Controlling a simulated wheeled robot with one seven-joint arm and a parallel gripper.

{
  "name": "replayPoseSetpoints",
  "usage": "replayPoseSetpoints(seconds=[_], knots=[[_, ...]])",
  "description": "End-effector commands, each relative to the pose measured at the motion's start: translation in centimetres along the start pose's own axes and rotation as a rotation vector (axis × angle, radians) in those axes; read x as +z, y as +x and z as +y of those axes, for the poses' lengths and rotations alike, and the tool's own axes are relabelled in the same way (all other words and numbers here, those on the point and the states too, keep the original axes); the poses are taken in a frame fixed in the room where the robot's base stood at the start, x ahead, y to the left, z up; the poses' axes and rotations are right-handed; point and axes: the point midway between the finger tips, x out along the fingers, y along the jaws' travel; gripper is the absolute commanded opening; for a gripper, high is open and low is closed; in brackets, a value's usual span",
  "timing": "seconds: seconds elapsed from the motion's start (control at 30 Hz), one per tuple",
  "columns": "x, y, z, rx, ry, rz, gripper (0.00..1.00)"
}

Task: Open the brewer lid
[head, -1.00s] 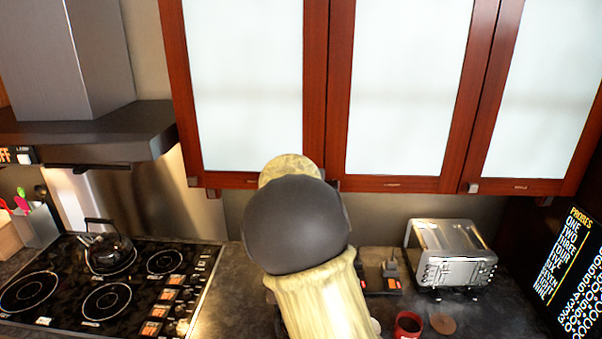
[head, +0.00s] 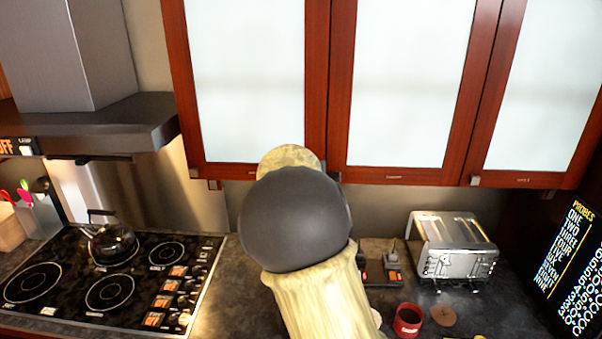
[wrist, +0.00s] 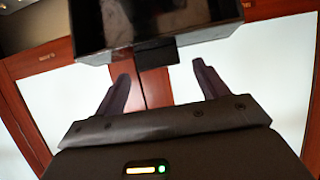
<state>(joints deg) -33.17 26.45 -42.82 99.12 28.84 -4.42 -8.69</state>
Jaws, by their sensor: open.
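My gripper (wrist: 160,72) is open and empty in the wrist view, with its two dark fingers spread apart. A dark box-shaped body (wrist: 150,25) with a silvery edge and a small black block below it is at the top of the wrist view, just beyond the fingertips. It may be the brewer, and I cannot tell where its lid is. I see no contact between it and the fingers. In the head view my own arm covers the middle of the counter and hides my gripper and any brewer behind it.
Cabinets (head: 390,177) with red-brown frames hang above the counter. A kettle (head: 110,243) stands on the stove (head: 62,277) at left. To the right of my arm are a small black-and-red item (head: 385,277), a red mug (head: 408,320) and a silver toaster (head: 455,245).

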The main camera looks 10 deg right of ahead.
Motion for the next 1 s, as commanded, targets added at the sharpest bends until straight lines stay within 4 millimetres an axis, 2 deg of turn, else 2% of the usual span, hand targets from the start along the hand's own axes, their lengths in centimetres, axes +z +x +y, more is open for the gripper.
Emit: replayPoseSetpoints(seconds=[0.4,1.0], knots=[[0.1,-4.1,0.0,-0.002,0.002,-0.001,0.73],[0.0,-8.8,0.0,-0.001,0.0,0.0,0.73]])
